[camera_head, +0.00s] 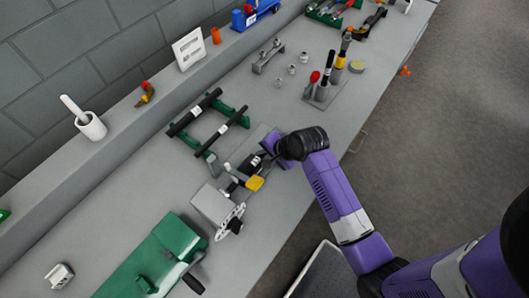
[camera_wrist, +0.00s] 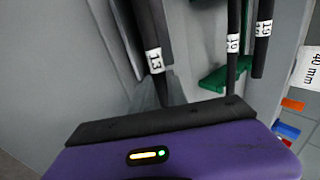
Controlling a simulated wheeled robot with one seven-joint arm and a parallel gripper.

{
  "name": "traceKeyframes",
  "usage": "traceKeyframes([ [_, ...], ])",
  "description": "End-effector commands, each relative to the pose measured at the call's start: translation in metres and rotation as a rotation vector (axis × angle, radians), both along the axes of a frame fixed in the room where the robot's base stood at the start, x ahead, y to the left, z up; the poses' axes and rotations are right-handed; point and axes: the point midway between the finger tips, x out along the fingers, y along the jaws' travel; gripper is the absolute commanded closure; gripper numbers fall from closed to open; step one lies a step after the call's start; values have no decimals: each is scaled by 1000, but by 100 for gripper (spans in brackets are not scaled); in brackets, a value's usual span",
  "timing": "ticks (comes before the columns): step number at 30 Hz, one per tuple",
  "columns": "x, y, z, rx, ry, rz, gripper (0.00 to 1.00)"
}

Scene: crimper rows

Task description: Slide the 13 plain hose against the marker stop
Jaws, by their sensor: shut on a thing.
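The hose labelled 13 (camera_wrist: 155,60) is black with a white tag in the wrist view. It runs down to the dark edge of my gripper (camera_wrist: 165,120), which hides its lower end. In the head view my gripper (camera_head: 270,151) is low over the bench beside a grey fixture (camera_head: 212,203) with a yellow-tipped lever (camera_head: 255,183). My gripper is shut on the 13 hose; its fingertips are largely hidden. I cannot tell which part is the marker stop, or whether the hose touches it.
A green machine (camera_head: 155,255) stands at the front left. A tool holder (camera_head: 325,92) and small metal fittings are farther back. The bench's right edge is near my arm.

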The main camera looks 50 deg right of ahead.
Motion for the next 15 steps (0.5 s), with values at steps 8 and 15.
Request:
traceKeyframes([
  [8,-1,23,-3,36,14,36,100],
  [15,-1,23,-3,36,14,36,56],
])
